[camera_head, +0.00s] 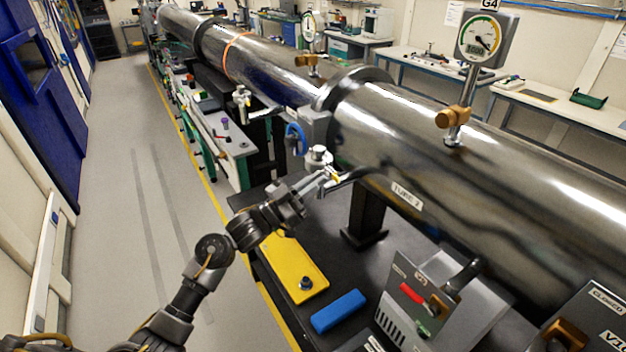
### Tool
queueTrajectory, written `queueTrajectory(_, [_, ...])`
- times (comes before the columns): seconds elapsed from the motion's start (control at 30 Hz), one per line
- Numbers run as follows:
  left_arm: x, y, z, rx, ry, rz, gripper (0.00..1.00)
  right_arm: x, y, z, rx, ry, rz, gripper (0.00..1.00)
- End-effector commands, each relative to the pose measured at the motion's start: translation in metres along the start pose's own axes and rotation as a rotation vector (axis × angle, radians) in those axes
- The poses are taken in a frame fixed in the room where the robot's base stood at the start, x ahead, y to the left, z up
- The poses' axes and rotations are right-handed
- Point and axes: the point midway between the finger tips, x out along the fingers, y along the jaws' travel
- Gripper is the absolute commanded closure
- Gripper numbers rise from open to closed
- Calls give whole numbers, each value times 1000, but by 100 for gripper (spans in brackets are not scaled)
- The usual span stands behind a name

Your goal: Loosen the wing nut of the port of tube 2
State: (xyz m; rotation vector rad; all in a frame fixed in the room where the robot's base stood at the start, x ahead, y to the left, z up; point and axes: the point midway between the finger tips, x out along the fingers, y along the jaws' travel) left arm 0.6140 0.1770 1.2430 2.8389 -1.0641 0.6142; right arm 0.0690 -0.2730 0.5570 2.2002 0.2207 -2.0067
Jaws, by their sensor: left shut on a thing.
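Tube 2 (425,165) is the large polished metal tube across the right, with a "TUBE 2" label (407,194) on its side. Its small port (318,157), with a silver round cap, sits on the near side by the flange. My left gripper (325,180) reaches in from the lower left to just below this port. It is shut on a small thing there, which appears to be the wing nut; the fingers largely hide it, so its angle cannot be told. My right gripper is not in view.
Below the tube, a dark bench holds a yellow tray (283,262), a blue block (338,311) and a grey control box (413,300) with a red handle. A gauge (480,38) stands on the tube. A blue ring (295,139) is left of the port. The left aisle floor is clear.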

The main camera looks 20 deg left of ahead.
Motion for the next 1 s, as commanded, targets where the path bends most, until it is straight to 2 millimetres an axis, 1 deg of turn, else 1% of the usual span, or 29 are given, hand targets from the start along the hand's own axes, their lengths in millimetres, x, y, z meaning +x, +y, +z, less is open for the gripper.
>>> queueTrajectory(0.4, [1, 0, -1, -5, 3, -3, 100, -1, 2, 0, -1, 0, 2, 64])
queueTrajectory(0.43, [1, 0, -1, -5, 3, -3, 90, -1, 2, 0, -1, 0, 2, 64])
queueTrajectory(0.53, [1, 0, -1, -5, 3, -3, 77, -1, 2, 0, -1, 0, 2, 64])
queueTrajectory(0.57, [0, 0, -1, -5, 3, -3, 75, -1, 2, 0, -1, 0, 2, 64])
queueTrajectory(0.87, [0, -1, 0, -1, 1, -3, 75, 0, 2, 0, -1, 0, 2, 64])
queueTrajectory(1.0, [-1, -2, 2, 65, 1, 24, 75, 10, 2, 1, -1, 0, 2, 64])
